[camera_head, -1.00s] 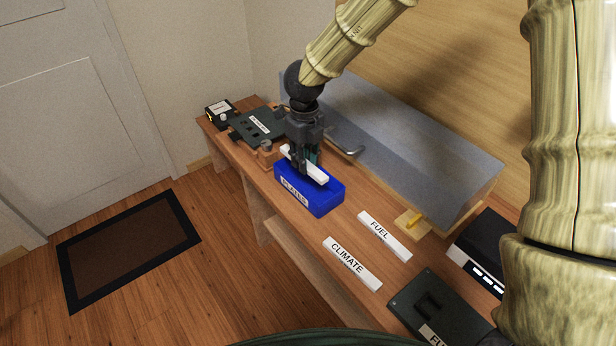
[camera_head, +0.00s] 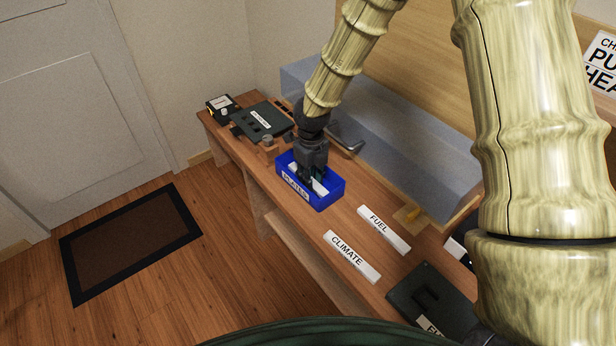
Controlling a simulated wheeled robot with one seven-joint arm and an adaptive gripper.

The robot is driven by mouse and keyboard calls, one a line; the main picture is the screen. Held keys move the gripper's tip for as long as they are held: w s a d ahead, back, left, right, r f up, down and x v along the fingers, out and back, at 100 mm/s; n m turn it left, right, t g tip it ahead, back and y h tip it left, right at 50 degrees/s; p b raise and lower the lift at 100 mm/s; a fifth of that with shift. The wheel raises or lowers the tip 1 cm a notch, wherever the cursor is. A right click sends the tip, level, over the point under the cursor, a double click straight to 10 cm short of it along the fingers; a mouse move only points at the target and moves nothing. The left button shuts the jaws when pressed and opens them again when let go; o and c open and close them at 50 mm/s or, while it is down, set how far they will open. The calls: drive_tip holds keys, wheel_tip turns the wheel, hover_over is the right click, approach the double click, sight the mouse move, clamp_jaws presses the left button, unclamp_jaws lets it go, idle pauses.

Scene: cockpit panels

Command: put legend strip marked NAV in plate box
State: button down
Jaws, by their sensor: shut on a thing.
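The blue plate box (camera_head: 325,200) stands on the wooden bench, with a label reading PLATES on its front. My gripper (camera_head: 310,182) reaches down into the box and is shut on a white strip (camera_head: 320,188). The strip lies low between the box walls, partly hidden by my gripper. Its lettering does not show, so I cannot read whether it says NAV. I cannot tell whether it touches the box floor.
Two white strips, FUEL (camera_head: 384,229) and CLIMATE (camera_head: 351,256), lie right of the box. A dark panel (camera_head: 430,298) is at the near right and another (camera_head: 262,119) at the back left. A grey-blue casing (camera_head: 400,140) stands behind the box.

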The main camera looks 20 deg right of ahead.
drive_tip(key=c, duration=1.3)
unclamp_jaws()
drive_tip(key=shift+f, duration=0.1)
drive_tip(key=shift+o, duration=0.2)
wheel_tip(320, 180, up, 12)
drive_tip(key=b, duration=0.1)
drive_tip(key=shift+b, duration=0.4)
